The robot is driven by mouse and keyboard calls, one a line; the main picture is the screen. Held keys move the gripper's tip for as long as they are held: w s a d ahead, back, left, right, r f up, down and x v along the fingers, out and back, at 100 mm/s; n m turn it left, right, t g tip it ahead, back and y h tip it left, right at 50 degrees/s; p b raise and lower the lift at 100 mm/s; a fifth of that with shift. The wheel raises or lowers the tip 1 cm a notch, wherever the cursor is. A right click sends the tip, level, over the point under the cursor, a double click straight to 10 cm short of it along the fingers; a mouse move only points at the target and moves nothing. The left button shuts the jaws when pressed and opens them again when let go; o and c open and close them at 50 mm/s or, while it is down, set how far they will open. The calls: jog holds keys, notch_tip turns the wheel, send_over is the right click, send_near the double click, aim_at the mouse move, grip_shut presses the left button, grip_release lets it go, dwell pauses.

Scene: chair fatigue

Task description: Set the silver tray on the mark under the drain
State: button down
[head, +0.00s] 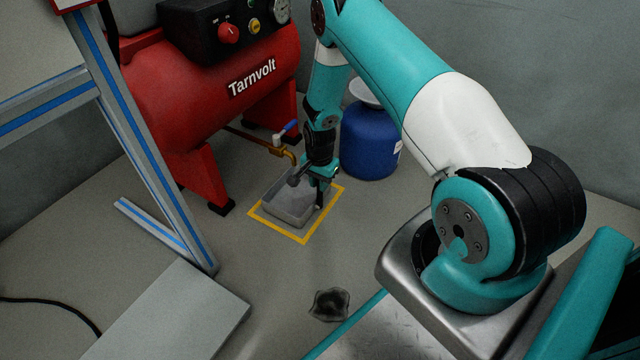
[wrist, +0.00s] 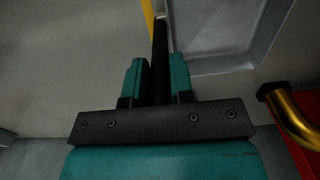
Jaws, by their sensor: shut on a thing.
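The silver tray (head: 290,211) is a shallow grey pan within the yellow square mark (head: 325,222) on the floor. Whether it rests on the floor or hangs just above it, I cannot tell. My gripper (head: 321,180) is at the tray's right side, pointing down. In the wrist view my gripper (wrist: 157,75) is shut on a dark bar (wrist: 160,42) beside the tray (wrist: 225,35). The brass drain pipe (head: 287,152) with a blue-handled valve (head: 289,129) ends above the tray's back part. It also shows in the wrist view (wrist: 290,118).
A red compressor tank (head: 190,85) stands on legs behind the tray. A blue canister (head: 369,142) is close behind my gripper on the right. An aluminium frame (head: 145,150) stands at left.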

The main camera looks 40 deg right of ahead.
jog(key=shift+f, duration=0.15)
jog(key=c, duration=1)
grip_release()
notch_tip(320, 180, up, 12)
jog(key=p, duration=0.7)
jog(key=shift+r, duration=0.25)
jog(key=s+a+r+n+y, duration=0.1)
jog(key=s+a+r+n, duration=0.3)
jog(key=a+r, duration=0.7)
jog(key=s+a+r+n+y, duration=0.1)
jog(key=a+r+n, duration=0.55)
jog(key=r, duration=0.75)
jog(key=s+a+r+n, duration=0.2)
jog(key=s+r+n, duration=0.1)
jog(key=s, duration=0.4)
jog(key=s+a+r+n+y, duration=0.1)
jog(key=s+a+r+n, duration=0.2)
jog(key=s, duration=0.3)
jog(key=s+a+r+n+y, duration=0.1)
jog(key=s+a+r+n, duration=0.2)
jog(key=s, duration=0.4)
jog(key=shift+s+a+r+n, duration=0.15)
jog(key=shift+r+n, duration=0.3)
jog(key=shift+r, duration=0.15)
jog(key=shift+s+a+r+n, duration=0.1)
jog(key=shift+s+r+n, duration=0.05)
jog(key=shift+r+n, duration=0.35)
